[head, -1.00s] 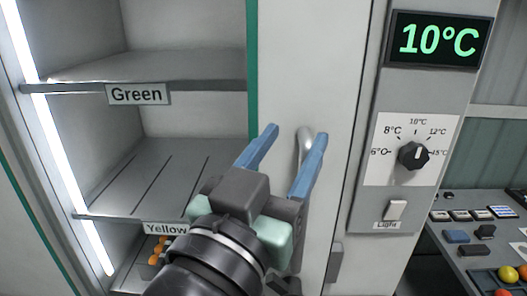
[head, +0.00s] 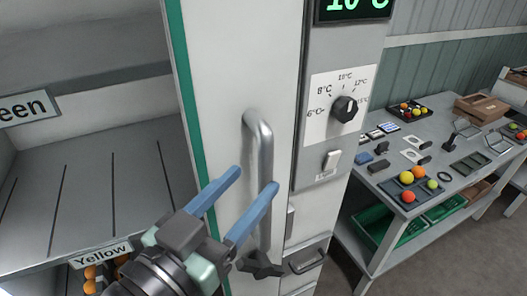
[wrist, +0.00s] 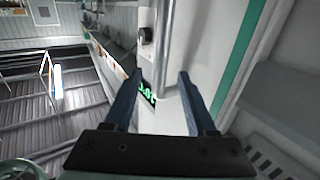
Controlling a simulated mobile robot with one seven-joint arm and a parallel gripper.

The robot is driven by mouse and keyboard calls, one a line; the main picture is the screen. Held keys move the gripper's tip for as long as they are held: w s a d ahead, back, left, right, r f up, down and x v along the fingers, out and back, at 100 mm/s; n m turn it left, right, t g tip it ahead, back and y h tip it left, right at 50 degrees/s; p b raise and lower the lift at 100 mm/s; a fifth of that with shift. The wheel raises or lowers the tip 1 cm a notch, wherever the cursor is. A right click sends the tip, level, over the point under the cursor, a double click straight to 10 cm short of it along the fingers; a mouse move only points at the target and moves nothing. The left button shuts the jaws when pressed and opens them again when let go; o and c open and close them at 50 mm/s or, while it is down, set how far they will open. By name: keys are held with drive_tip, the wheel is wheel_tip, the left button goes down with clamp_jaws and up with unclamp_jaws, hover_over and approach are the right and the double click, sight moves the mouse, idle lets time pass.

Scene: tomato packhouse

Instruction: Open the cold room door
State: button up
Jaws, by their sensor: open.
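The cold room door (head: 215,70) is a tall white panel with a green strip along its left edge. Its silver upright bar handle (head: 265,150) is at the centre of the head view. Shelves show left of the green strip; I cannot tell whether through glass or an opening. My gripper (head: 256,178) is open, with two blue fingers. In the head view its fingertips lie on either side of the handle's line. In the wrist view the handle (wrist: 172,45) shows ahead, nearer the right finger (wrist: 190,103). I see no clear contact, and the depth gap is unclear.
Right of the handle, a grey control panel carries a temperature display (head: 352,8), a dial (head: 345,108) and a light switch (head: 331,161). A bench (head: 385,178) with trays and coloured balls stands farther right. Grey floor (head: 460,262) is open in front of it.

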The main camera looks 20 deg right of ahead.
sight(263, 170)
drive_tip(key=p+x, duration=0.1)
drive_tip(key=x, duration=0.3)
drive_tip(key=shift+d+r, duration=0.15)
drive_tip(key=shift+d, duration=0.05)
drive_tip(key=shift+w+d, duration=0.35)
clamp_jaws()
idle(1.0)
